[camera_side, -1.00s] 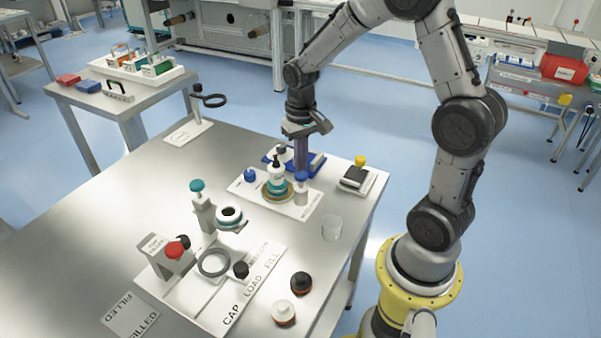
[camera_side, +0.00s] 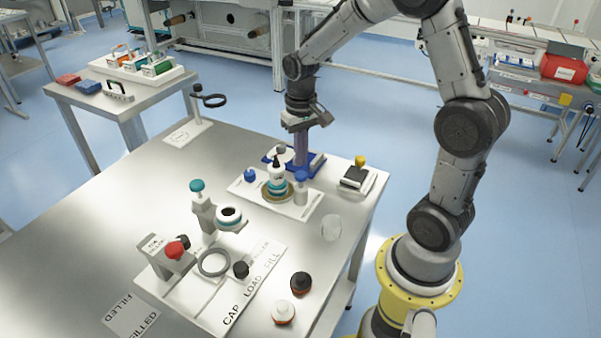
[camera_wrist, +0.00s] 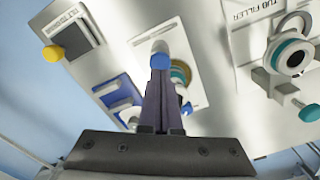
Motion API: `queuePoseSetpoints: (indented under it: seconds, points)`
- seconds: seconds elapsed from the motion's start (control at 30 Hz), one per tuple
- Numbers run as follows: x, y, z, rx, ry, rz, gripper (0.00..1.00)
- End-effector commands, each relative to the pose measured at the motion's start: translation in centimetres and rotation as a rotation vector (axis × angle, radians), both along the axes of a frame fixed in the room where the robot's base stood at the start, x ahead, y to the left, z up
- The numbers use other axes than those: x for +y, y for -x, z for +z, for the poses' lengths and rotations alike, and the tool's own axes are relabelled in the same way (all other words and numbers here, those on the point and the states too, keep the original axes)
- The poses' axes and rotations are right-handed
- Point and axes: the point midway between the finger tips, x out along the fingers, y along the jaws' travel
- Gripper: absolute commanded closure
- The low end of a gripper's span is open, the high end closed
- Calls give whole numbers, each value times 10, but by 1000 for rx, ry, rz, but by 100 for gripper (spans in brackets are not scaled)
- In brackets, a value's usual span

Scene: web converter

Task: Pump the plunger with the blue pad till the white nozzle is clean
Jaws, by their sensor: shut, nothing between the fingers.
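A blue pad (camera_side: 301,176) tops a short grey cylinder at the right of a white plate (camera_side: 313,204). It shows in the wrist view (camera_wrist: 160,61) directly at my fingertips. My gripper (camera_side: 302,168) points down with its purple fingers closed together and empty. The tips are at or just above the pad; I cannot tell whether they touch it. A white bottle (camera_side: 276,169) with a teal band and black tip stands on the plate left of the pad. A second blue knob (camera_side: 250,175) is at the plate's left. I cannot make out the white nozzle.
A blue tray (camera_side: 318,161) lies behind the plate. A black pad with a yellow knob (camera_side: 360,161) is to the right. A clear cup (camera_side: 331,228) is near the table edge.

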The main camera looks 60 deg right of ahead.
Motion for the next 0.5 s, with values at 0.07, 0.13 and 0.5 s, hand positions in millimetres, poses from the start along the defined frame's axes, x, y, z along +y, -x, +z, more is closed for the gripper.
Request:
queuePoseSetpoints:
  seconds: [0.07, 0.13, 0.5]
  points:
    - [0, -1, 8, -4, 1, 0, 100]
    - [0, -1, 14, -4, 1, 0, 100]
    - [0, -1, 44, -2, 1, 0, 100]
